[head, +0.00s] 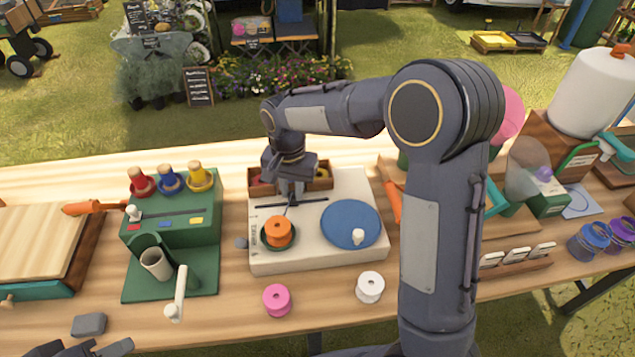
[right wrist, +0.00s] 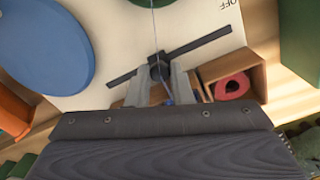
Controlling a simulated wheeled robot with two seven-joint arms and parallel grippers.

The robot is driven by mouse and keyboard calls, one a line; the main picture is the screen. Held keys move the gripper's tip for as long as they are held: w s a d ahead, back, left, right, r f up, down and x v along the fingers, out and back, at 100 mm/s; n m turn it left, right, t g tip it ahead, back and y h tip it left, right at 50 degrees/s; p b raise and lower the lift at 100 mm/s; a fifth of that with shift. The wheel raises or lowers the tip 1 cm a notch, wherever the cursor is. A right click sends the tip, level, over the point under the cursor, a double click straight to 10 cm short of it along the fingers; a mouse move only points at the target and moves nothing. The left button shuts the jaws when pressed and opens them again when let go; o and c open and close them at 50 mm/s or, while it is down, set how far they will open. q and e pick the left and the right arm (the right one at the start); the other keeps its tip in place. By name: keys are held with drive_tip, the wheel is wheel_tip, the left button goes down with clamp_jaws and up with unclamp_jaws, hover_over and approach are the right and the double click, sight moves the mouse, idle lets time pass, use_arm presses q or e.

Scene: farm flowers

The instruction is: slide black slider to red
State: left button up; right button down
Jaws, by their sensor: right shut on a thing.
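A white winding machine (head: 320,257) carries a blue disc (head: 350,222) and an orange spool (head: 278,231). A black slot crosses its top. My right gripper (head: 289,196) reaches down over this slot from behind. In the right wrist view, my right gripper (right wrist: 160,90) has its two fingers closed around the small black slider (right wrist: 158,66), which sits part-way along the slot. The slider is hidden in the head view. A red spool (right wrist: 232,87) lies in a wooden box beside the machine. My left gripper (head: 92,348) shows at the bottom left, fingers apart and empty.
A green stand (head: 200,235) at left has red, blue and yellow marks, several coloured spools and a white cup. A pink spool (head: 277,299) and a white spool (head: 370,287) stand in front. A thin thread passes close to my right fingers.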

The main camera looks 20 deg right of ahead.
drive_tip(key=p, duration=0.1)
hover_over(261, 207)
drive_tip(key=shift+r, duration=0.1)
drive_tip(key=c, duration=1.3)
unclamp_jaws()
drive_tip(key=shift+a, duration=0.1)
wheel_tip(261, 207, up, 8)
drive_tip(key=shift+f, duration=0.1)
